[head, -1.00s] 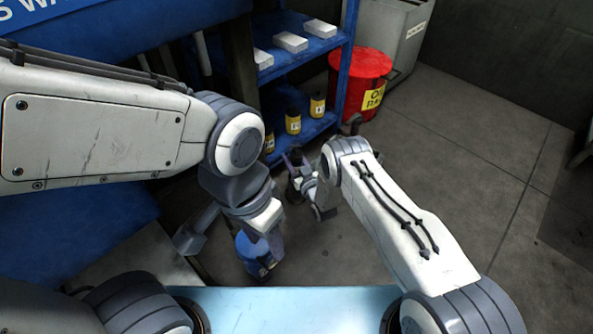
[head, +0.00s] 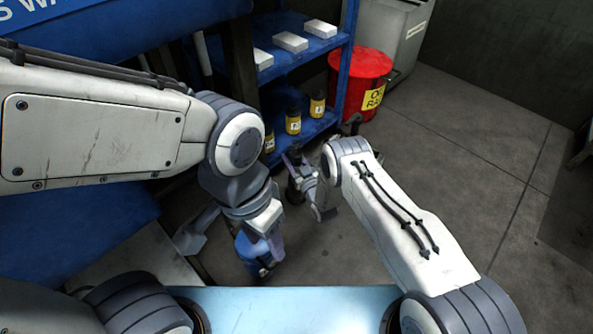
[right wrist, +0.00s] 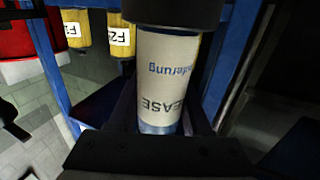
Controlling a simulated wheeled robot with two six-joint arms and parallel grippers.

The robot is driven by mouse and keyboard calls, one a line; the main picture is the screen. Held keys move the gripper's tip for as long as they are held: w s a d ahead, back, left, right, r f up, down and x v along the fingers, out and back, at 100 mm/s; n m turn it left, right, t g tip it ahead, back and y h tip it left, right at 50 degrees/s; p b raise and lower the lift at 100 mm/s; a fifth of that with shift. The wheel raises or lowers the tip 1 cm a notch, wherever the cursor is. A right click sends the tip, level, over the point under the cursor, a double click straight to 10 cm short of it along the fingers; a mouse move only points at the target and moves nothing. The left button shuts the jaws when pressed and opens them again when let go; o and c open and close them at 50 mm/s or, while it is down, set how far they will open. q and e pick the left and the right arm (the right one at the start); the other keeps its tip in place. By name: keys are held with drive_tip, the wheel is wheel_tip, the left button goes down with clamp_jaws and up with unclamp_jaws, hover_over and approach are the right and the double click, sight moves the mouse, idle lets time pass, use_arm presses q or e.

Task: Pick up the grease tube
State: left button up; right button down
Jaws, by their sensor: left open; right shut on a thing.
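The grease tube (right wrist: 162,85) fills the middle of the right wrist view. It has a cream label with upside-down lettering, a black top part and blue near its lower end. My right gripper (right wrist: 161,112) is shut on it, with a dark finger on each side. In the head view my right gripper (head: 302,180) is in front of the blue shelf; the tube there is small and partly hidden by the fingers. My left gripper (head: 270,248) is open, pointing down lower in the head view, and its fingertips are hard to make out.
A blue shelf (head: 346,65) holds white boxes (head: 291,42) above and yellow, black-topped bottles (head: 293,121) below. A red bin (head: 360,78) and a grey bin (head: 392,35) stand beyond it. A blue container (head: 247,254) is by my left gripper.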

wheel_tip(320, 180, up, 18)
drive_tip(key=p, duration=1)
drive_tip(key=c, duration=1)
unclamp_jaws()
clamp_jaws()
